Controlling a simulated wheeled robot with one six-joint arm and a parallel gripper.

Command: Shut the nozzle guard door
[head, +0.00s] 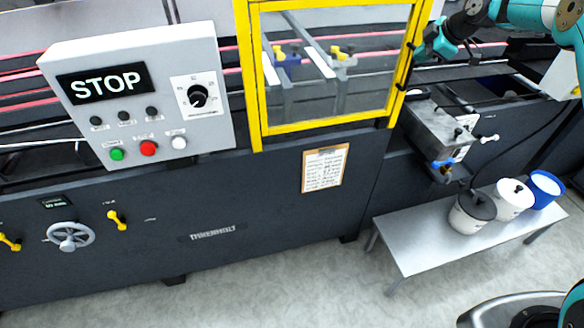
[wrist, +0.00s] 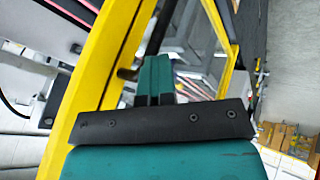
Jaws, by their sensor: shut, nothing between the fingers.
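The nozzle guard door (head: 325,130) has a yellow frame and a clear pane, and stands at the upper middle of the head view. Whether it is fully shut or ajar I cannot tell. My gripper (head: 418,50) is at the door's right upright. In the wrist view its teal fingers (wrist: 155,75) are together and empty, close to the yellow frame (wrist: 105,80). A small dark handle-like part (wrist: 130,73) on the frame lies just left of the fingertips; I cannot tell whether they touch.
A control box (head: 140,95) reading STOP stands left of the door. A grey glue unit (head: 440,130) is right of it. A low table (head: 400,235) bears several pots at the lower right. The floor (head: 270,280) in front of the machine is clear.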

